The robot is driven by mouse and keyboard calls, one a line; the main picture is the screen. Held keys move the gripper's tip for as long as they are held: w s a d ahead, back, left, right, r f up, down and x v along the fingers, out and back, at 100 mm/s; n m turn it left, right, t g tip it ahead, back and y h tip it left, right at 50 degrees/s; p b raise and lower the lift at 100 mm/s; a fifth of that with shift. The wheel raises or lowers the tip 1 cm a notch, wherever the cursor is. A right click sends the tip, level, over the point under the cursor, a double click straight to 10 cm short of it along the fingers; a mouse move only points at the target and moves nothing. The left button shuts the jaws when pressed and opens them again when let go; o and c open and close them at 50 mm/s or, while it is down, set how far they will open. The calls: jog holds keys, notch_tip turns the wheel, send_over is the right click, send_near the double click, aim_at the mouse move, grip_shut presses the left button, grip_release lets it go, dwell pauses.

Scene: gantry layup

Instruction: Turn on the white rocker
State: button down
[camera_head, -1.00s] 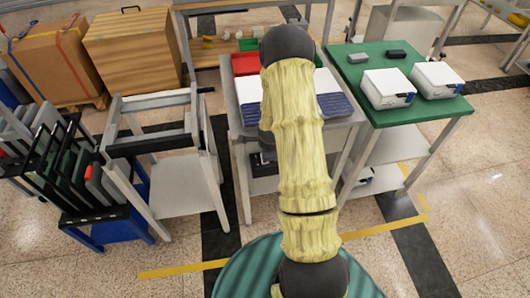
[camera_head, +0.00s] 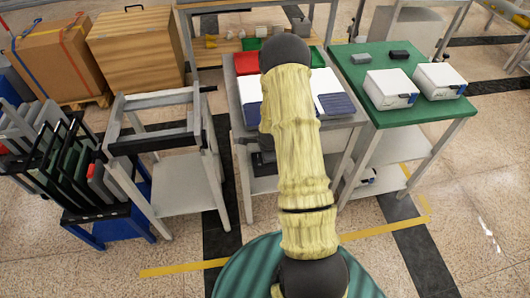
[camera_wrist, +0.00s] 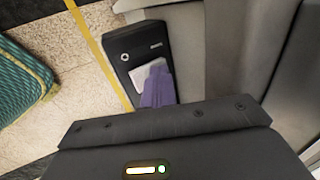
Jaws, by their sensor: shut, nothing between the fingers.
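In the wrist view, a black box (camera_wrist: 122,42) stands beside a grey surface, with a round button and a small light slot on its face. A white rocker (camera_wrist: 146,75) sits on that face. My gripper (camera_wrist: 157,66) shows as purple fingers, closed together and empty. Its tips overlap the right part of the rocker in the picture and hide some of it. I cannot tell whether they touch it. In the head view, my arm hides the gripper and the rocker cannot be made out.
An empty grey frame cart (camera_head: 180,183) is at left. A yellow floor line (camera_head: 185,268) crosses in front.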

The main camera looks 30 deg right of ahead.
jog(key=shift+s+d+f, duration=0.1)
jog(key=shift+s+d, duration=0.05)
jog(key=shift+s, duration=0.85)
jog(key=shift+a, duration=0.25)
jog(key=shift+s+a+r+p, duration=0.1)
jog(key=shift+r+p, duration=0.35)
jog(key=shift+r, duration=0.15)
jog(key=p+v, duration=0.1)
jog(key=v, duration=1.2)
